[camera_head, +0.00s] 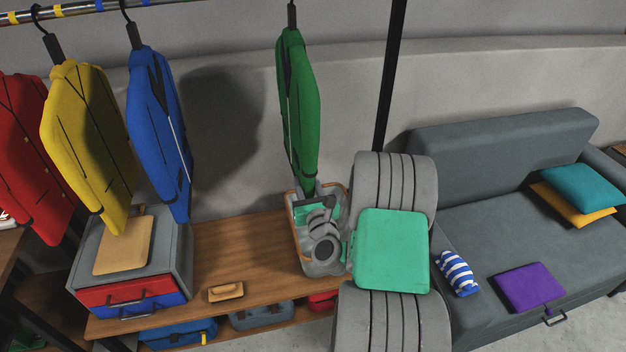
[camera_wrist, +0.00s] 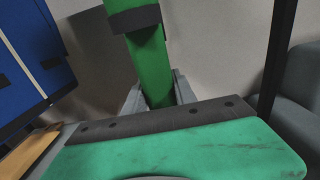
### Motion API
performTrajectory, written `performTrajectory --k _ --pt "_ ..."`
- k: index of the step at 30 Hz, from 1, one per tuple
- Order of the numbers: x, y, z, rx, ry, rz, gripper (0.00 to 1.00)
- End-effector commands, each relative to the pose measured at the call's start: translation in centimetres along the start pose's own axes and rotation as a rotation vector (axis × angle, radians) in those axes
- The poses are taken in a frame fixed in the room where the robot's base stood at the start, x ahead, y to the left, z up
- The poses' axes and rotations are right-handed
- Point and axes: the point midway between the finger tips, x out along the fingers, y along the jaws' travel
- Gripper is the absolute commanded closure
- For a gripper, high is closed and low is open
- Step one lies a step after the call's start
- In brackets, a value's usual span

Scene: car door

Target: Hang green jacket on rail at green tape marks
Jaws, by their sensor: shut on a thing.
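The green jacket (camera_head: 300,110) hangs upright from a dark hanger right of the blue jacket. Its hanger top is cut off by the upper picture edge, so I cannot tell whether it touches the rail (camera_head: 75,9). My gripper (camera_head: 304,192) is shut on the jacket's lower end. In the wrist view, the green cloth (camera_wrist: 150,65) with a dark band runs down between my grey fingers (camera_wrist: 158,97). The rail shows at the upper left with yellow and blue tape; green tape marks are not in view.
Red (camera_head: 28,150), yellow (camera_head: 85,140) and blue (camera_head: 158,125) jackets hang at left. Below are a grey box (camera_head: 178,235) and a wooden bench (camera_head: 240,250) with a small brush-like item (camera_head: 226,291). A black post (camera_head: 390,75) and a grey sofa (camera_head: 500,150) stand at right.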

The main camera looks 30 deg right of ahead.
Motion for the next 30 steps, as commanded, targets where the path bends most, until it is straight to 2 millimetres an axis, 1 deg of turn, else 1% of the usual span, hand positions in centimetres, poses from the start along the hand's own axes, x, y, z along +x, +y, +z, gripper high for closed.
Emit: performTrajectory --k 2,30 --pt "0.1 0.6 0.4 0.001 -0.002 0.0 1.0" --pt "0.1 6.8 0.5 0.0 -0.002 0.0 1.0"
